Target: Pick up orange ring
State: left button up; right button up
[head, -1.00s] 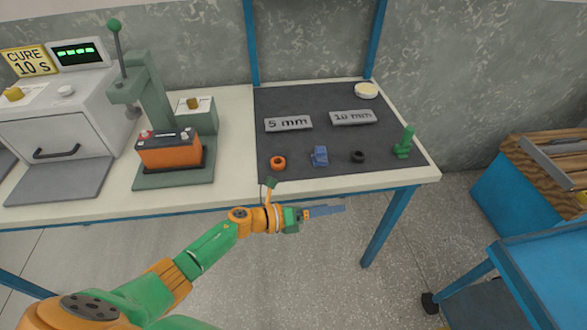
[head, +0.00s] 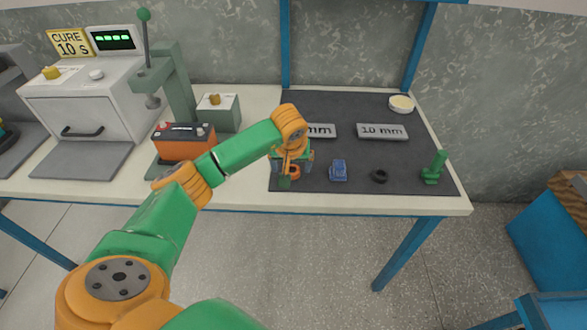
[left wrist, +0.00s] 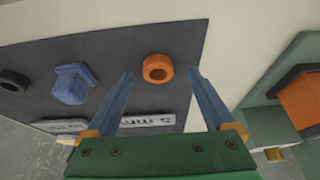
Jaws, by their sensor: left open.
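The orange ring (left wrist: 157,68) lies flat on the dark mat. In the left wrist view it sits between and just beyond the tips of my left gripper (left wrist: 160,72), whose two blue fingers are spread apart. In the head view the orange ring (head: 295,171) is partly covered by my left gripper (head: 292,174), which points down over it. The gripper is empty; I cannot tell its exact height above the mat. My right gripper is not in view.
On the mat (head: 400,185) right of the ring are a blue part (head: 338,170), a black ring (head: 379,176) and a green part (head: 435,167). Two metal labels, one reading 10 mm (head: 382,131), lie behind. A press with an orange battery (head: 184,143) stands left.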

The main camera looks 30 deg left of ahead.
pick_arm(q)
jog(key=shift+w+f, duration=0.3)
jog(key=shift+f, duration=0.35)
grip_shut()
